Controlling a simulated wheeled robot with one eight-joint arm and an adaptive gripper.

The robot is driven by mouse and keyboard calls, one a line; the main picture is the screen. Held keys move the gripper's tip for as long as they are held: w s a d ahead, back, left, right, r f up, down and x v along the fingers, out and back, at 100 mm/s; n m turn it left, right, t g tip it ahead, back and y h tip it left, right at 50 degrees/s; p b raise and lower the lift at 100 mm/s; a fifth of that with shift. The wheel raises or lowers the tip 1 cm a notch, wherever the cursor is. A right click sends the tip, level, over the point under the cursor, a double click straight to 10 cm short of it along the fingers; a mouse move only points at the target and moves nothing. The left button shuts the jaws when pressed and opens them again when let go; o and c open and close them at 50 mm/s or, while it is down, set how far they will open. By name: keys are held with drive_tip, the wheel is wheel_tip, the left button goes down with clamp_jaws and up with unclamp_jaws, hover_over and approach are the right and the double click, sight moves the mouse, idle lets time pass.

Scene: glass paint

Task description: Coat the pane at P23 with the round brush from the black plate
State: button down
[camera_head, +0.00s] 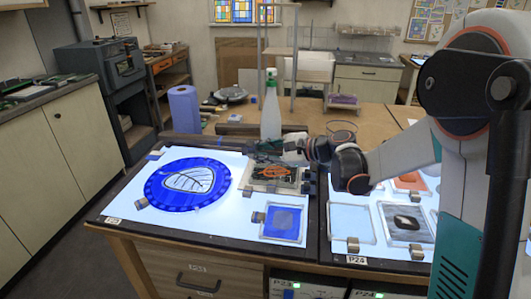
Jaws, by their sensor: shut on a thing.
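My gripper (262,150) reaches in from the right over the back right of the left light table, pointing left. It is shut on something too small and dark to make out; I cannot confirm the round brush. The left light table (235,225), with P23 on the box front below, carries a round blue pane (158,194) with a leaf-like drawing. A small square blue pane (284,221) lies in a clear frame at the front right.
A white spray bottle (270,112) with a green top stands behind my gripper. A blue paper roll (185,108) stands at the back left. The P24 table on the right holds several framed panes, including a pale one (351,222). Small clamps sit along the panes' edges.

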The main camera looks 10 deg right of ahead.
wheel_tip(320, 180, up, 5)
drive_tip(key=p, duration=0.3)
idle(0.5)
idle(0.6)
